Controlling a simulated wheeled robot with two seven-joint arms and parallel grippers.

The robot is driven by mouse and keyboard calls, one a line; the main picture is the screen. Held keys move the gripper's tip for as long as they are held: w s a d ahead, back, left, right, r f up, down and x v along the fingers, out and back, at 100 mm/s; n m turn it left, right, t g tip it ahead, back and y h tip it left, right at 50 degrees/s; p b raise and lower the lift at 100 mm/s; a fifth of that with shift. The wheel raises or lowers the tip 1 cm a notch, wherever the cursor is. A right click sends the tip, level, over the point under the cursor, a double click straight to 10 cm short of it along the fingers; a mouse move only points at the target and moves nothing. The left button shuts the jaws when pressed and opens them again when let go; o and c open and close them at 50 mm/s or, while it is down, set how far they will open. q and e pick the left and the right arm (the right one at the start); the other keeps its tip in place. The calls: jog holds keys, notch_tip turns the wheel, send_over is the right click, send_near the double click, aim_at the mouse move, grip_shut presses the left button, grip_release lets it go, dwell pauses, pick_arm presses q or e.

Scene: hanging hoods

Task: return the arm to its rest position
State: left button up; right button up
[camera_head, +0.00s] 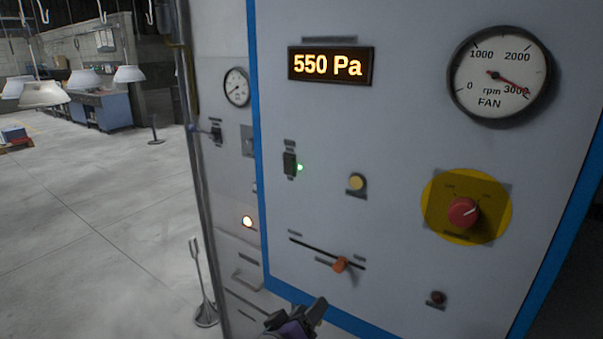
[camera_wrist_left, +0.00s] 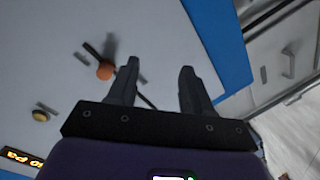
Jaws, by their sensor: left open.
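My left gripper (camera_head: 297,318) is at the bottom of the head view, in front of the lower left part of the grey control panel (camera_head: 400,150). In the left wrist view its two fingers (camera_wrist_left: 154,82) are apart with nothing between them. An orange slider knob (camera_head: 340,264) sits on a slanted slot just above the gripper. It also shows in the left wrist view (camera_wrist_left: 105,70), to the left of the fingers and apart from them. My right gripper is in neither view.
The panel has a display (camera_head: 330,66) reading 550 Pa, a fan gauge (camera_head: 499,76), a yellow button (camera_head: 357,182) and a red knob (camera_head: 463,212) on a yellow disc. A metal stand (camera_head: 205,310) is left of the panel. Open floor (camera_head: 90,220) lies further left.

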pick_arm(q)
jog(key=s+a+f+g+y, duration=0.1)
jog(key=a+f+g+y, duration=0.15)
jog(key=f, duration=1.05)
jog(key=s+a+f+g+y, duration=0.1)
jog(key=a+f+g, duration=0.25)
jog(key=f, duration=0.95)
jog(key=s+a+f+g, duration=0.2)
jog(key=s+f+g, duration=0.1)
jog(key=s+f, duration=0.6)
jog(key=s+a+f+g, duration=0.3)
jog(key=s+f+g, duration=0.1)
jog(key=s+f, duration=0.5)
jog(key=shift+s+a+f+y, duration=0.25)
jog(key=shift+f+y, duration=0.1)
jog(key=shift+f, duration=0.1)
jog(key=shift+w, duration=0.1)
